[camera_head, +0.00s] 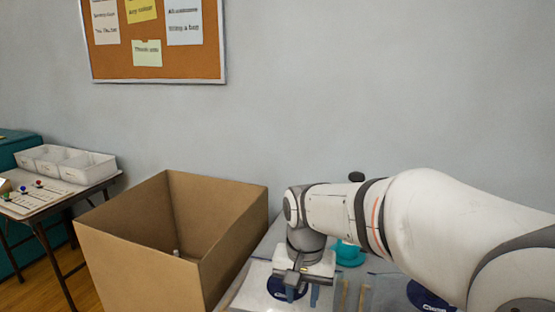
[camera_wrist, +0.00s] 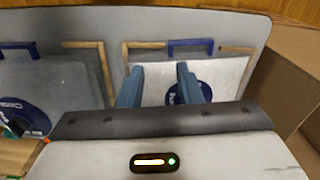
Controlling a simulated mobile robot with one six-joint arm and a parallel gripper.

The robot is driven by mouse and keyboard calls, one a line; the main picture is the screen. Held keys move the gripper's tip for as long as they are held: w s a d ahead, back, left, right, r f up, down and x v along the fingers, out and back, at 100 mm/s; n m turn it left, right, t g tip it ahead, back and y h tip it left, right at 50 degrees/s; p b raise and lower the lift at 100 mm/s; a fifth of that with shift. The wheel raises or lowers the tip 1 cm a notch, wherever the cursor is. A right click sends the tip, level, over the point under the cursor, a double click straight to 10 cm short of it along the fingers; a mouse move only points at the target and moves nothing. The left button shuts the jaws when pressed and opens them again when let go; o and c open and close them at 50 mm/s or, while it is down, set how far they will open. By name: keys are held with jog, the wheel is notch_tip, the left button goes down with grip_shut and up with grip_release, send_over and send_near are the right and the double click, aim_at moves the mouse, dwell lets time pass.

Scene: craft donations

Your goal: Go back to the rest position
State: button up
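My gripper (camera_head: 298,290) hangs pointing down over a table at the lower middle of the head view, just right of a large cardboard box. In the wrist view its two blue-grey fingers (camera_wrist: 159,72) stand apart with nothing held between them. Below the fingers lies a pale flat piece (camera_wrist: 226,75) with a dark blue round label and a blue handle. A second such piece with a round label (camera_wrist: 22,115) lies to the left. My arm hides much of the table in the head view.
The open cardboard box (camera_head: 140,262) stands close to the left of my gripper, with a small item inside. A teal object (camera_head: 348,254) sits on the table behind the gripper. A side table (camera_head: 50,205) with white bins (camera_head: 65,163) is far left.

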jog(key=s+d+r+n+t+p, duration=0.2)
jog(key=s+d+r+p, duration=0.7)
jog(key=s+d+p, duration=0.1)
jog(key=shift+s+n, duration=0.3)
jog(key=shift+s, duration=0.45)
jog(key=shift+d, duration=0.1)
